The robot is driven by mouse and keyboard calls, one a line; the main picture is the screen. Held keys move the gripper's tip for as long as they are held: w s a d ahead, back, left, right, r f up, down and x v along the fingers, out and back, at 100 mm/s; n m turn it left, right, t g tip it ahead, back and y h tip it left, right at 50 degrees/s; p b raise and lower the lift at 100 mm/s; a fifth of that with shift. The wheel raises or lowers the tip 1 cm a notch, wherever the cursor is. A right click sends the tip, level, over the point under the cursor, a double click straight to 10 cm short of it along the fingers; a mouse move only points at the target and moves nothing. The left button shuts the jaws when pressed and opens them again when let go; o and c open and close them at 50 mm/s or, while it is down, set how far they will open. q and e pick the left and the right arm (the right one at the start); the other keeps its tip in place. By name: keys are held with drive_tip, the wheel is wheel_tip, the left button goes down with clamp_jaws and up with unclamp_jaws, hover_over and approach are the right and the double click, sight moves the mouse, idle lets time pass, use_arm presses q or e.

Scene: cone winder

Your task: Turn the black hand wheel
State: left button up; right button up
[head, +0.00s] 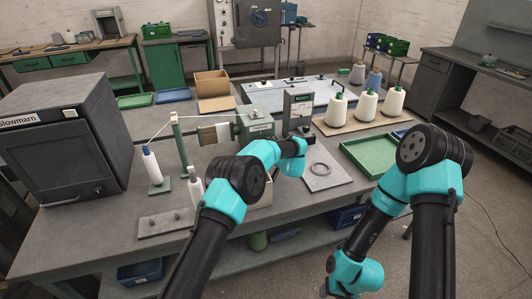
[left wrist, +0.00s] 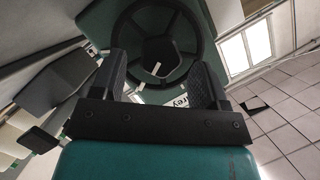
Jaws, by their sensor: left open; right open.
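The black hand wheel (left wrist: 158,47) fills the upper middle of the left wrist view, in front of a green housing. My left gripper (left wrist: 162,70) is open, with one finger on each side of the wheel's lower part. I cannot tell whether the fingers touch the rim. In the head view, my left arm reaches to the green winder housing (head: 257,124); its gripper and the wheel are not clearly visible behind the wrist. My right gripper (head: 326,290) hangs low at the bottom edge, away from the winder, with its fingers partly cut off.
A grey meter box (head: 297,108) stands beside the winder. White cones (head: 366,105) stand on a board, and a green tray (head: 372,160) lies in front. A dark cabinet (head: 70,140) stands at left.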

use_arm(q)
drive_tip(key=shift+w+a+f, duration=0.15)
drive_tip(key=shift+w+a, duration=0.2)
drive_tip(key=shift+w, duration=0.15)
drive_tip(key=c, duration=0.9)
